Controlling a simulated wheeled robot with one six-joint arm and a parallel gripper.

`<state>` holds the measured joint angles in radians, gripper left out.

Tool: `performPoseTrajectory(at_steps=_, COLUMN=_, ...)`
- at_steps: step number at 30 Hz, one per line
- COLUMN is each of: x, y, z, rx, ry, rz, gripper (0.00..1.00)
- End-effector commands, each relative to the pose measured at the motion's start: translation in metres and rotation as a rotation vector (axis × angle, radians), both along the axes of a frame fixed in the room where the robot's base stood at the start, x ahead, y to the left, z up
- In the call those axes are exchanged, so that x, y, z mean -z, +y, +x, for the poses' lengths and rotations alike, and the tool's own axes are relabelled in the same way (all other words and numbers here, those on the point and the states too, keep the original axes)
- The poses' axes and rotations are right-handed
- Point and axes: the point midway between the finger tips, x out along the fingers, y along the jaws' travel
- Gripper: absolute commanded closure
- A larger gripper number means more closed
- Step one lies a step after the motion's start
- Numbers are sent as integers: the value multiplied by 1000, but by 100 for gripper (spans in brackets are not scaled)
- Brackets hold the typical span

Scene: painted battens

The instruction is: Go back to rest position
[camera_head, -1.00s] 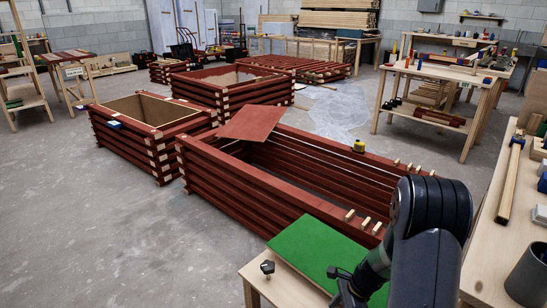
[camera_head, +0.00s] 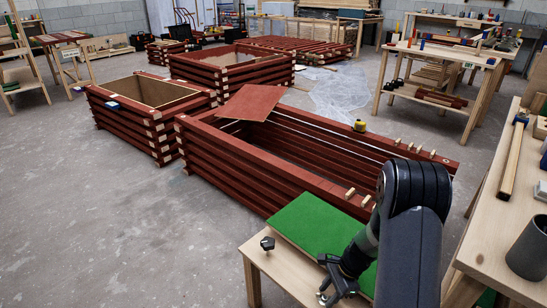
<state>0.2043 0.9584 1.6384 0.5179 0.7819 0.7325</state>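My gripper (camera_head: 328,294) is at the lower right of the head view, at the end of my dark arm. It hangs low over the front of a small wooden table with a green mat (camera_head: 312,232). The gripper is small and partly blurred, so I cannot tell whether its fingers are open or shut. A black knob (camera_head: 267,243) lies on the table's left corner, apart from the gripper.
A large red batten frame (camera_head: 240,170) stands behind the table, with a red panel (camera_head: 251,102) resting across its far corner. Workbenches (camera_head: 500,230) stand close on the right. The grey floor (camera_head: 120,230) at left is clear.

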Motion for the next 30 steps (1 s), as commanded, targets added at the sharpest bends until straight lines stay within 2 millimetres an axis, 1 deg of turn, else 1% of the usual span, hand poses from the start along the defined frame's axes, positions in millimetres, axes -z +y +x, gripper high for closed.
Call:
performPoseTrajectory(at_steps=1, x=2, y=1, z=1, rx=-69, ry=0, rz=0, gripper=61)
performPoseTrajectory(at_steps=6, x=2, y=2, z=3, rx=-282, ry=0, rz=0, gripper=61)
performPoseTrajectory(at_steps=9, x=2, y=2, z=4, rx=-371, ry=0, rz=-1, gripper=61)
performPoseTrajectory(at_steps=12, x=1, y=2, z=4, rx=-424, ry=1, rz=-1, gripper=61)
performPoseTrajectory(at_steps=17, x=0, y=2, z=4, rx=-454, ry=0, rz=-1, gripper=61)
performPoseTrajectory(at_steps=25, x=0, y=2, z=3, rx=-452, ry=1, rz=0, gripper=61)
performPoseTrajectory(at_steps=30, x=1, y=4, z=-2, rx=-460, ry=10, rz=4, gripper=61)
